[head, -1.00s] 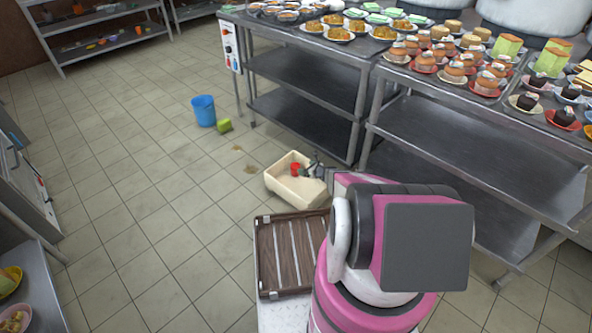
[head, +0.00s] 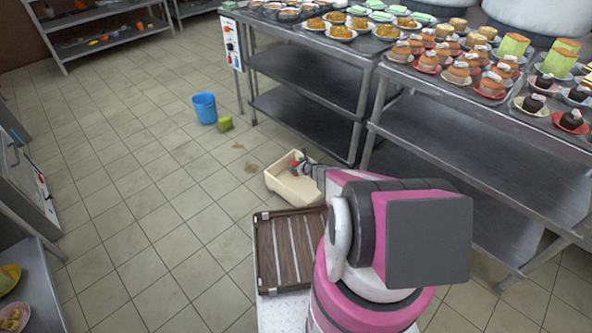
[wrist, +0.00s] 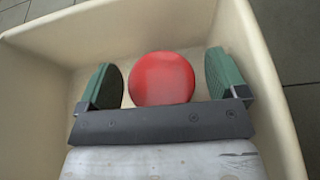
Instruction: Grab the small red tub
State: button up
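The small red tub (wrist: 162,78) lies inside a cream bin (wrist: 288,125) on the floor; in the wrist view only its round red face shows. My gripper (wrist: 163,82) is open, with its two green-padded fingers on either side of the tub. Gaps show between the tub and both fingers. In the head view my gripper (head: 299,162) reaches into the cream bin (head: 290,190) and hides most of the tub (head: 293,170).
A brown slatted wooden tray (head: 290,250) is in front of the bin. A steel table (head: 300,70) with food is behind the bin to the right. Tiled floor to the left is open.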

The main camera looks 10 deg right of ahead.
jog(key=c, duration=1)
jog(key=shift+o, duration=0.2)
jog(key=shift+r, duration=0.1)
